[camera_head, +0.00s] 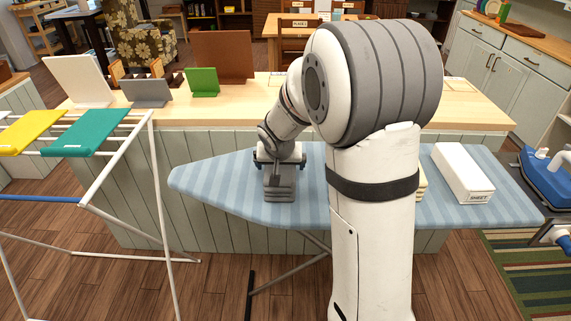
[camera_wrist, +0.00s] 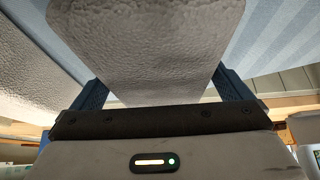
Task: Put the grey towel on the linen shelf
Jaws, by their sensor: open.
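The grey towel (camera_head: 280,189) is a folded stack lying on the blue striped ironing board (camera_head: 230,187), left of my arm. My gripper (camera_head: 280,162) is right over it, pointing down, with its blue fingers open. In the wrist view a grey textured cloth (camera_wrist: 150,45) lies between the two fingers of my gripper (camera_wrist: 162,90). I cannot tell whether the fingers touch it. Another grey textured surface (camera_wrist: 30,80) shows at the left of the wrist view. I cannot pick out the linen shelf in either view.
A white box marked SHEET (camera_head: 463,173) and a blue iron (camera_head: 545,178) are at the right. A drying rack (camera_head: 150,190) with yellow (camera_head: 30,131) and teal cloths (camera_head: 87,132) stands left. A wooden counter (camera_head: 270,112) with upright panels runs behind. My arm hides the board's middle.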

